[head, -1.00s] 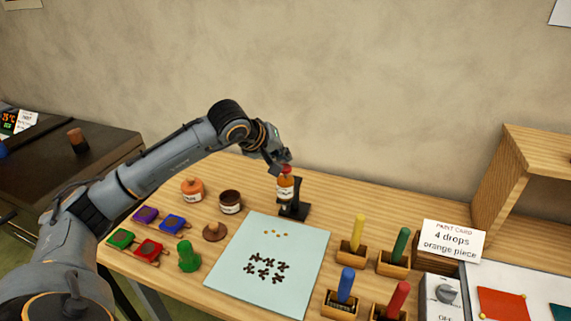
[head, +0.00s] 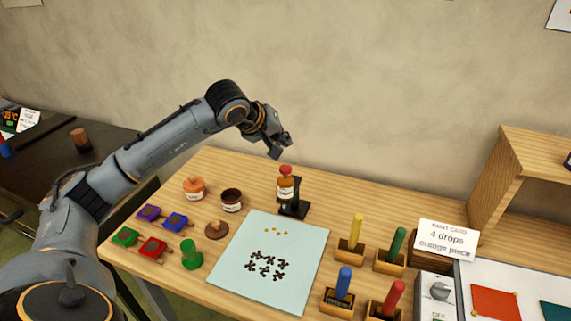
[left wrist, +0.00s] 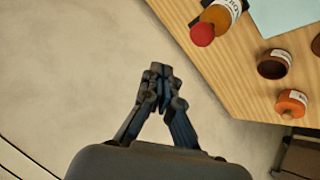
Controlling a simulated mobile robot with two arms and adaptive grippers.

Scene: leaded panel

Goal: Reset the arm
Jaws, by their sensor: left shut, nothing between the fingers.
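My left gripper (head: 279,148) is raised above the back edge of the wooden table, shut and empty. It hangs above and slightly left of a dropper bottle (head: 286,186) with a red cap, which stands upright on a black stand (head: 296,208). A clear gap separates the gripper from the bottle. In the left wrist view the gripper's fingertips (left wrist: 158,72) are together over the floor or wall, and the bottle (left wrist: 217,18) is at the top, apart from them. My right gripper is not in view.
An orange jar (head: 194,188), a dark open jar (head: 231,201) and colored pads (head: 149,212) stand at the left. A pale blue sheet (head: 305,240) with small dark pieces lies mid-table. Colored sticks in holders (head: 355,231) and a wooden shelf (head: 518,165) are at the right.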

